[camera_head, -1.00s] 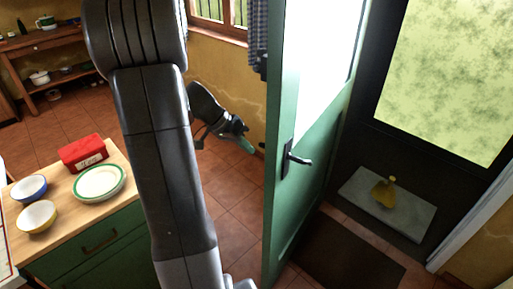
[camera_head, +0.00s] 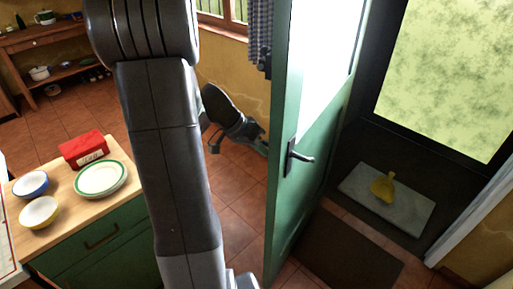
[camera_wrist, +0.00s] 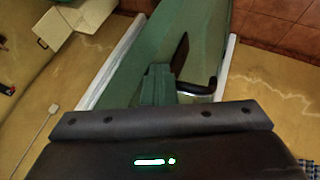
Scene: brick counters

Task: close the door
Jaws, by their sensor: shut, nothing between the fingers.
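The green door (camera_head: 318,165) stands open, its free edge toward me, and shows its handle side (camera_head: 298,156) at right. My gripper (camera_head: 263,147) is shut and empty, left of the door at about handle height. Its tips reach the door's edge in the head view, where the door partly hides them. In the wrist view the green fingers (camera_wrist: 158,82) lie over the green door panel (camera_wrist: 185,35), close to a dark handle (camera_wrist: 203,86). I cannot tell whether they touch the door.
A wooden-topped green counter (camera_head: 130,205) at left bears a red box (camera_head: 84,149), a green-rimmed plate (camera_head: 101,179) and two bowls. A dark mat (camera_head: 350,255) lies right of the door. A grey slab (camera_head: 410,212) with a yellow object (camera_head: 384,187) is beyond it.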

